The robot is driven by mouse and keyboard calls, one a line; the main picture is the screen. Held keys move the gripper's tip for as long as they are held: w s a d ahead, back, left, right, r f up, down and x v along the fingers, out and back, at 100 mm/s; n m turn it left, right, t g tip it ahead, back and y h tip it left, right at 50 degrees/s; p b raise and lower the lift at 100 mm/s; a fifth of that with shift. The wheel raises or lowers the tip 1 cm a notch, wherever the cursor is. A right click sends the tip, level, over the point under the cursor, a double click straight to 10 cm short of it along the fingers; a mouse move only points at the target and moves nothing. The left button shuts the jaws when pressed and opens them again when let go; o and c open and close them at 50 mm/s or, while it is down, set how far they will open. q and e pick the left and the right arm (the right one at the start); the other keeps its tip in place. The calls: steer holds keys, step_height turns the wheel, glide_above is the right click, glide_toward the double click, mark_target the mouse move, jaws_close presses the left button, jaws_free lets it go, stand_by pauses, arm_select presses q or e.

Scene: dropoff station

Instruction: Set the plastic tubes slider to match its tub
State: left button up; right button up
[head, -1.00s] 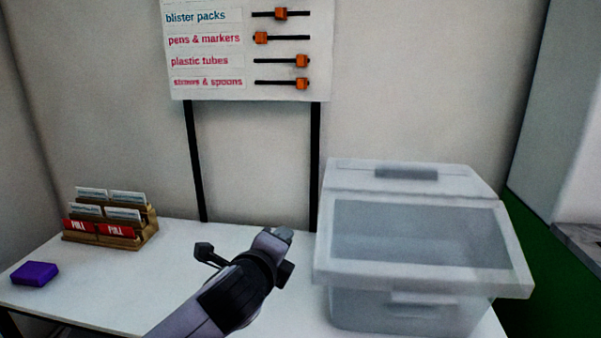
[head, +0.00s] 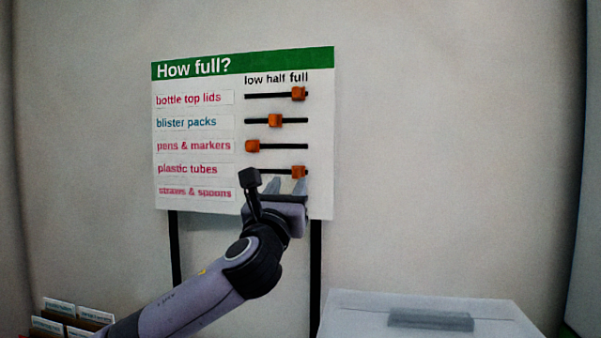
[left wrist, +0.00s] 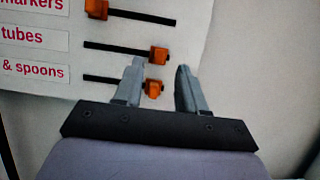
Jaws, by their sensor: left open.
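The plastic tubes slider has an orange knob (head: 299,171) at the right end of its black track, under "full". It also shows in the left wrist view (left wrist: 159,55). My left gripper (head: 286,187) is open and in front of the board's lower right part. In the left wrist view its fingertips (left wrist: 160,66) appear on either side of and just below that knob. The straws & spoons knob (left wrist: 153,87) shows between the fingers; the gripper hides it in the head view. I cannot tell contact or depth. My right gripper is not in view.
The "How full?" board (head: 200,205) stands on black posts against a wall. Other knobs sit above: bottle top lids (head: 298,93), blister packs (head: 274,120), pens & markers (head: 252,146). A translucent lidded tub (head: 500,322) is at lower right, contents not visible. A card rack (head: 65,328) is lower left.

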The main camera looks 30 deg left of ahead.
mark_target(295, 171)
arm_select(q)
steer(key=p+x, duration=0.1)
steer(key=x, duration=0.3)
steer(key=shift+w+a+r, duration=0.1)
steer(key=shift+w+r, duration=0.15)
steer(key=shift+r, duration=0.05)
steer(key=shift+x, duration=0.85)
steer(key=shift+f, duration=0.1)
